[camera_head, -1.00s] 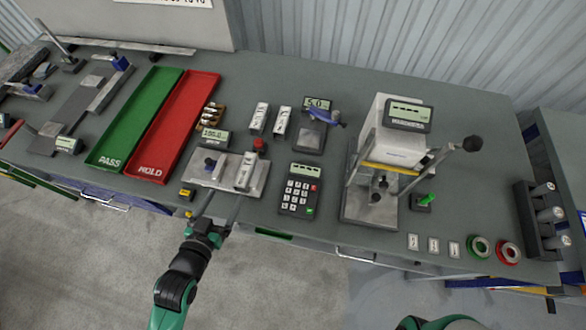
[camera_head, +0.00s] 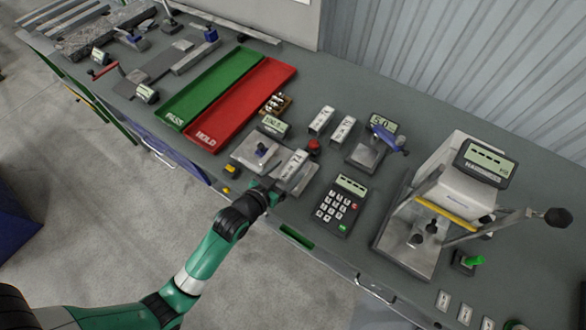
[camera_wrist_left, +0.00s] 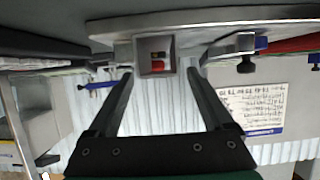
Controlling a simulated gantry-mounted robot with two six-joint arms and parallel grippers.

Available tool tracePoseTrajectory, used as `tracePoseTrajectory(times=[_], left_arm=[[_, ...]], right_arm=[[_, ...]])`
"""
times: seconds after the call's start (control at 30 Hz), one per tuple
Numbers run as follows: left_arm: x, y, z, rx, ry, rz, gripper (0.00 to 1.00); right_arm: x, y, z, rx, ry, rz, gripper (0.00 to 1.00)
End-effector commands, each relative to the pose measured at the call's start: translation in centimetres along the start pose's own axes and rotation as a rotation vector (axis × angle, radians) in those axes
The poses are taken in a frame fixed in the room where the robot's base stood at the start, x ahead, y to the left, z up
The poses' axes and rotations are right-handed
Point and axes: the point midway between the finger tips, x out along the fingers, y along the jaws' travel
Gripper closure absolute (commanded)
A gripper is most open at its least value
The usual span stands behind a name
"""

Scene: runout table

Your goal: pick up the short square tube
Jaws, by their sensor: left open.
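A pale square tube (camera_head: 293,164) lies on the metal fixture plate (camera_head: 249,158) near the table's front edge. In the left wrist view, the open square end of a tube (camera_wrist_left: 145,46) faces me, with red showing through its bore. My left gripper (camera_head: 272,190) is at the front end of this tube in the head view. Its fingers (camera_wrist_left: 160,76) are open in the left wrist view, one on each side of the tube's end, with gaps visible. Two similar pale pieces (camera_head: 321,120) (camera_head: 343,130) lie behind the fixture. My right gripper is not in view.
A red knob (camera_head: 314,147) stands just behind the tube. A keypad (camera_head: 340,204) is to the right, and a lever press (camera_head: 445,205) beyond it. The red HOLD tray (camera_head: 247,98) and green PASS tray (camera_head: 211,86) lie back left.

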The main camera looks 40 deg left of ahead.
Motion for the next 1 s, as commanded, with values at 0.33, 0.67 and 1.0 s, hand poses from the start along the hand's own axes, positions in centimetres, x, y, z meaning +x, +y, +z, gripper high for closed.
tracePoseTrajectory(times=[0.33, 0.67, 1.0], left_arm=[[1.56, -0.03, 0.0, 0.0, -0.001, 0.0, 0.15], [1.54, -0.03, 0.0, 0.0, -0.001, 0.0, 0.74], [1.53, -0.03, -0.05, 0.0, 0.001, 0.0, 1.0]], right_arm=[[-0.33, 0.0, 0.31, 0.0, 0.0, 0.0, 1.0], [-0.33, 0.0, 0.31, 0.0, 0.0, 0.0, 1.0], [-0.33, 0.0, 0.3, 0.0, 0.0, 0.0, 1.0]])
